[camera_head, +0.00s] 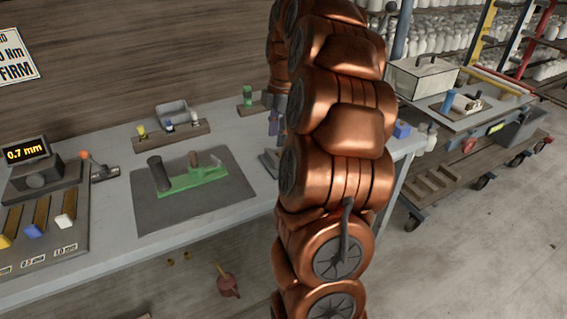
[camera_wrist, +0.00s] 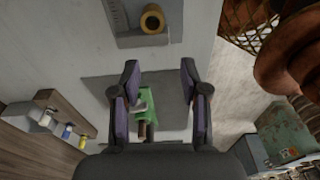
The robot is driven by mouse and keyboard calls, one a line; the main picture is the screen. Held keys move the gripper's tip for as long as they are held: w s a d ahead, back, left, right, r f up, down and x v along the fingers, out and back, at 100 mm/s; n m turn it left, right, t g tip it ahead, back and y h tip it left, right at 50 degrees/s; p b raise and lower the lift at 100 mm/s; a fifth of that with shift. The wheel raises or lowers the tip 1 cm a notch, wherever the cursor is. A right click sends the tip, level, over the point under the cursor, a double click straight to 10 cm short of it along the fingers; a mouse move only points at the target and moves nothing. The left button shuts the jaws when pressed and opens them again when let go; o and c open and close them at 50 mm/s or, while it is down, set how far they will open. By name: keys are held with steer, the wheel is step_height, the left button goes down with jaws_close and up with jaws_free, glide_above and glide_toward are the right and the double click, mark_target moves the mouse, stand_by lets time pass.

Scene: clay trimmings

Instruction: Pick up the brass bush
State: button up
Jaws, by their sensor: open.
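A brass-yellow ring with a dark hole, which looks like the brass bush (camera_wrist: 153,20), sits on a dark plate (camera_wrist: 128,42) at the top of the wrist view. My gripper (camera_wrist: 159,66) is open, its two purple-padded fingers wide apart with nothing held between them. The ring lies beyond the fingertips in that view, apart from them. In the head view my copper-coloured arm stands in front of that part of the bench, and I cannot make out the ring or the fingertips there.
A green tool (camera_head: 190,181) lies on a dark mat (camera_head: 160,222); it also shows between my fingers in the wrist view (camera_wrist: 148,102). A wooden holder (camera_head: 172,137) with small coloured items stands behind. A display reading 0.7 mm (camera_head: 27,150) is at left. A cart (camera_head: 470,165) stands right.

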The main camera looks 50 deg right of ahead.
steer(key=d, duration=0.1)
steer(key=d+f, duration=0.1)
steer(key=d, duration=0.1)
steer(key=shift+s+n, duration=0.1)
steer(key=shift+n, duration=0.2)
steer(key=shift+a+f+p, duration=0.25)
steer(key=shift+f+p, duration=0.1)
steer(key=shift+f, duration=1.55)
steer(key=shift+a+f+p, duration=0.2)
steer(key=shift+f+p, duration=0.15)
steer(key=shift+f, duration=1.55)
jaws_close()
